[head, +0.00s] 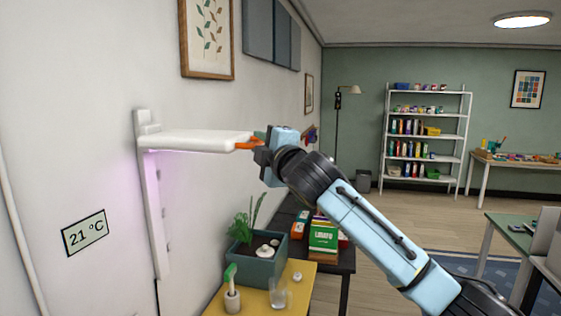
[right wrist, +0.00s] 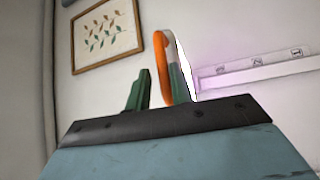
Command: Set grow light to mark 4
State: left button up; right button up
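The grow light (head: 195,141) is a white flat lamp sticking out near the top of a white upright rail (head: 154,215) on the left wall. It casts a purple glow below. An orange handle (head: 243,146) sits at its outer end, and shows as an orange loop in the right wrist view (right wrist: 160,62). My right gripper (head: 259,142) is at this handle. In the right wrist view its green fingers (right wrist: 158,88) stand apart, with the loop between them, close to the right finger. My left gripper is out of view.
A dark bench with boxes (head: 323,236) stands behind. Framed leaf art (head: 207,38) hangs above the light. Air around the lamp is clear.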

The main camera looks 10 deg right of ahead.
jog(key=b+v, duration=0.3)
jog(key=v, duration=0.8)
